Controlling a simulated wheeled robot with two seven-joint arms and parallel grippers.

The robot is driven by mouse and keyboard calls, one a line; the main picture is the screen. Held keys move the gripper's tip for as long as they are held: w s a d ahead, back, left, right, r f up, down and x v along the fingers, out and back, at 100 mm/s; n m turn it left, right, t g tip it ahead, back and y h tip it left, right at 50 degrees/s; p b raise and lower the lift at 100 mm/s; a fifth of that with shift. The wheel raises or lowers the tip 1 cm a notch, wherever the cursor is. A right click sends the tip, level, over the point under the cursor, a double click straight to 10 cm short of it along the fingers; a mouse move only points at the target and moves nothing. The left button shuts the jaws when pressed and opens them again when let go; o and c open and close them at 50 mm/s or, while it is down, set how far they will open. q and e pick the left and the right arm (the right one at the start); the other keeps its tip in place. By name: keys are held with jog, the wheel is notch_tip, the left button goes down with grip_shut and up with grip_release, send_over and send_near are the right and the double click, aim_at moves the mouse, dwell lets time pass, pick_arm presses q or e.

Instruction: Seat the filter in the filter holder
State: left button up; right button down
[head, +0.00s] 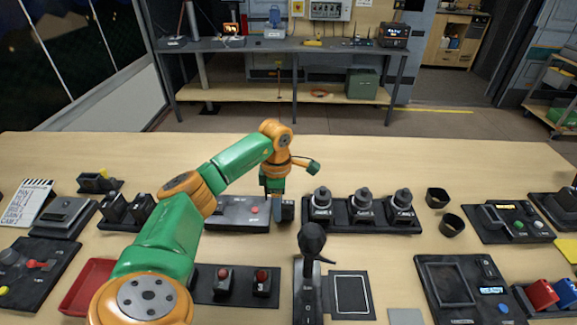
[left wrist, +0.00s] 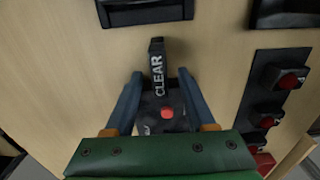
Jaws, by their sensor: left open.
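A dark block marked CLEAR, which looks like the filter (left wrist: 157,72), stands between my left fingertips in the left wrist view. It also shows as a black upright piece in the head view (head: 288,210). It is at the right end of a low dark base with a red button, possibly the filter holder (head: 228,214). That base also shows between the fingers in the left wrist view (left wrist: 150,121). My left gripper (head: 277,215) points down there, open, with a finger on each side of the block and gaps visible. How deep the block sits is hidden. My right gripper is out of view.
A rack with several lenses (head: 361,214) stands just right of the gripper. A panel with red buttons (head: 240,285) and a joystick (head: 311,245) are nearer. A red tray (head: 88,287) lies at left. Two small cups (head: 451,225) stand at right. The table's far strip is clear.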

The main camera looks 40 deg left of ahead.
pick_arm(q)
notch_tip(320, 180, down, 2)
jog(key=shift+f, duration=0.1)
grip_shut()
